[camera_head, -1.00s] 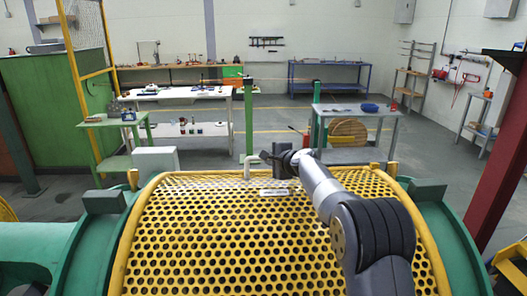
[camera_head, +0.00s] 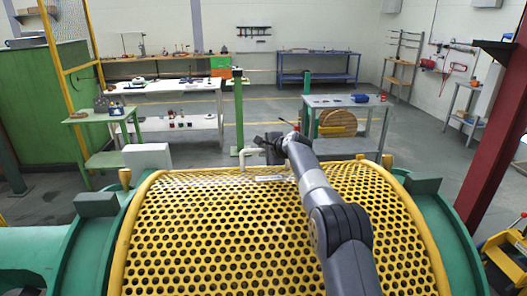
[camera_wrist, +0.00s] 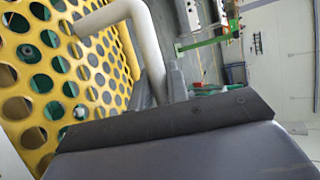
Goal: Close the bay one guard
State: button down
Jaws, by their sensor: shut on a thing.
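The bay one guard appears to be the curved yellow perforated cover (camera_head: 215,235) in front of me, between green end rings. Its pale bent handle bar (camera_head: 243,158) stands at the far edge. My gripper (camera_head: 270,148) is at that far edge, beside the handle's right end. In the wrist view the pale handle (camera_wrist: 148,45) runs down between the grey fingers (camera_wrist: 162,85), which are shut on it. The yellow perforated sheet (camera_wrist: 50,70) fills the left of that view. The dark gripper body hides the lower part. The guard's lower far edge is hidden.
Beyond the guard stand a green post (camera_head: 238,115), a white table (camera_head: 170,88) and a grey table (camera_head: 345,102) with a wooden reel (camera_head: 338,122) under it. A red column (camera_head: 497,125) rises at the right. Grey floor lies between.

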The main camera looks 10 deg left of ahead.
jog(key=shift+a+r, duration=0.1)
jog(key=shift+r, duration=0.1)
jog(key=c, duration=1.5)
grip_release()
jog(key=shift+a+f, duration=0.1)
jog(key=shift+o, duration=0.7)
jog(key=shift+f, duration=0.1)
jog(key=shift+d, duration=0.25)
jog(key=shift+s+d+r+b, duration=0.25)
jog(key=shift+s+d+b, duration=0.2)
jog(key=shift+b, duration=0.2)
jog(key=shift+b+v, duration=2.05)
jog(key=shift+v, duration=2.65)
jog(key=shift+a, duration=0.15)
